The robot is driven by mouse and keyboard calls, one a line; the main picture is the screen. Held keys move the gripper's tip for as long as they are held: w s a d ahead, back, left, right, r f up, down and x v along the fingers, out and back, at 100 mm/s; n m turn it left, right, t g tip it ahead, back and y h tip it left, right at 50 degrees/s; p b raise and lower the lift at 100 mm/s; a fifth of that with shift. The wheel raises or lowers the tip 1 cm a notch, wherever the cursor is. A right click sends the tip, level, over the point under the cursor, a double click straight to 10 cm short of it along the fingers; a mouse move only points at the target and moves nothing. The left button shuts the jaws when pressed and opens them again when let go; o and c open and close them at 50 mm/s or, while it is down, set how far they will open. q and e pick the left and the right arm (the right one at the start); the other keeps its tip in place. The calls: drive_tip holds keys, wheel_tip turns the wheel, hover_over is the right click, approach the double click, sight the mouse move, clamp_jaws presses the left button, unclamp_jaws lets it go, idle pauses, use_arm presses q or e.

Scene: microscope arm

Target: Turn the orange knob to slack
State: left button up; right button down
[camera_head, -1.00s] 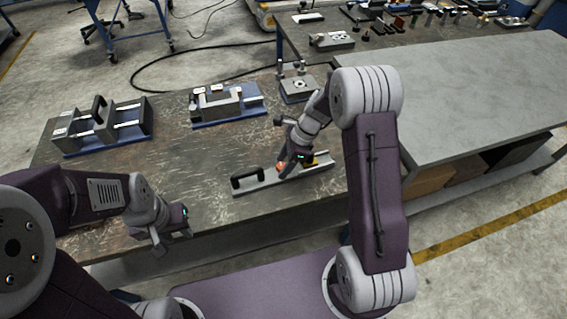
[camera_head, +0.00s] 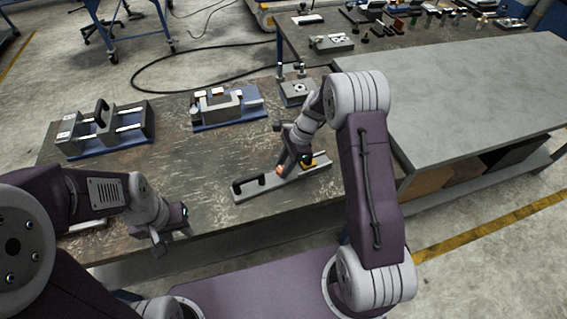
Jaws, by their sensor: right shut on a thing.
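The orange knob (camera_head: 280,171) is a small orange patch on a narrow grey metal rail (camera_head: 262,188) near the table's front edge. The rail has a black handle (camera_head: 250,184) at its left end. My right gripper (camera_head: 283,167) reaches down from the upper right and is shut on the knob, hiding most of it.
A grey fixture with black handles (camera_head: 72,133) stands at the back left. A grey block fixture on a blue base (camera_head: 222,122) and a small stand (camera_head: 297,88) are behind the rail. The worn tabletop (camera_head: 190,180) left of the rail is clear. A grey bench (camera_head: 470,100) stands on the right.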

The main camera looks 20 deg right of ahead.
drive_tip(key=shift+w+n+g+p, duration=0.1)
drive_tip(key=shift+n+g+p, duration=0.3)
drive_tip(key=shift+n, duration=0.5)
idle(0.5)
drive_tip(key=c, duration=1)
unclamp_jaws()
drive_tip(key=shift+c, duration=0.2)
drive_tip(key=shift+r, duration=0.1)
drive_tip(key=s+v, duration=0.1)
drive_tip(key=v, duration=0.8)
drive_tip(key=shift+w, duration=0.4)
drive_tip(key=shift+a, duration=0.1)
